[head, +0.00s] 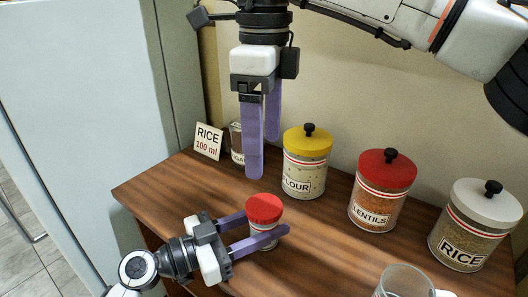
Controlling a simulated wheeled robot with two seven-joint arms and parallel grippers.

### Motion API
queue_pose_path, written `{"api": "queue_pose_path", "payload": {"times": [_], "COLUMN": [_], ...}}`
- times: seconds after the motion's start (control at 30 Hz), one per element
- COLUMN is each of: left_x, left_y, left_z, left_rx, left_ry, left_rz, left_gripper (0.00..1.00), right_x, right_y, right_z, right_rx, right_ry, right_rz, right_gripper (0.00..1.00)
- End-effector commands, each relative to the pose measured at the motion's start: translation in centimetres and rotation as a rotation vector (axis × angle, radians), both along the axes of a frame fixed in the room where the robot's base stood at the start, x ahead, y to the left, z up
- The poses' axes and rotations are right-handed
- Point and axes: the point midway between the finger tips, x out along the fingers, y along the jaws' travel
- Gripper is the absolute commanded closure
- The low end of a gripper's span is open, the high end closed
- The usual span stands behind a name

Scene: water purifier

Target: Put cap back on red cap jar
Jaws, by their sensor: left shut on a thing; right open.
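A small jar (262,236) with a white band and a red cap (264,208) stands upright near the front left of the wooden counter. The red cap sits on top of the jar and looks level. How tightly it is seated cannot be told. My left gripper (267,224) is shut on the small jar, with one purple finger on each side below the cap. My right gripper (264,158) is open and empty, fingers pointing down, above and behind the small jar. It is apart from the cap.
Flour (304,175), lentils (377,206) and rice (463,240) jars stand along the back, capped yellow, red and white. A rice card (208,141) and a partly hidden jar (236,142) are back left. A clear glass (404,282) stands front right. The counter's middle is clear.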

Motion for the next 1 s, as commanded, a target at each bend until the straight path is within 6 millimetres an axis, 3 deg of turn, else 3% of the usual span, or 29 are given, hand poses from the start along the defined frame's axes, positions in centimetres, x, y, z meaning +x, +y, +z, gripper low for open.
{"api": "queue_pose_path", "payload": {"times": [0.23, 0.27, 0.37, 0.73, 1.0], "left_x": [0.0, 0.0, 0.0, -0.2, -2.5], "left_y": [0.0, 0.0, 0.0, 0.5, 4.7], "left_z": [-0.1, -0.1, -0.1, -0.2, -0.4], "left_rx": [0.000, 0.000, 0.000, 0.001, 0.005], "left_ry": [0.001, 0.001, 0.001, 0.000, 0.001], "left_rz": [-0.001, -0.001, -0.001, 0.001, 0.001], "left_gripper": [1.00, 0.56, 0.39, 0.39, 0.39], "right_x": [0.0, 0.0, 0.0, 0.0, 0.0], "right_y": [0.0, 0.0, 0.0, 0.0, 0.0], "right_z": [0.0, 0.0, 0.0, -0.2, -1.4], "right_rx": [0.000, 0.000, 0.001, 0.001, 0.001], "right_ry": [0.000, 0.000, 0.000, 0.000, 0.000], "right_rz": [0.000, 0.000, 0.000, 0.000, 0.000], "right_gripper": [0.25, 0.25, 0.25, 0.25, 0.25]}}
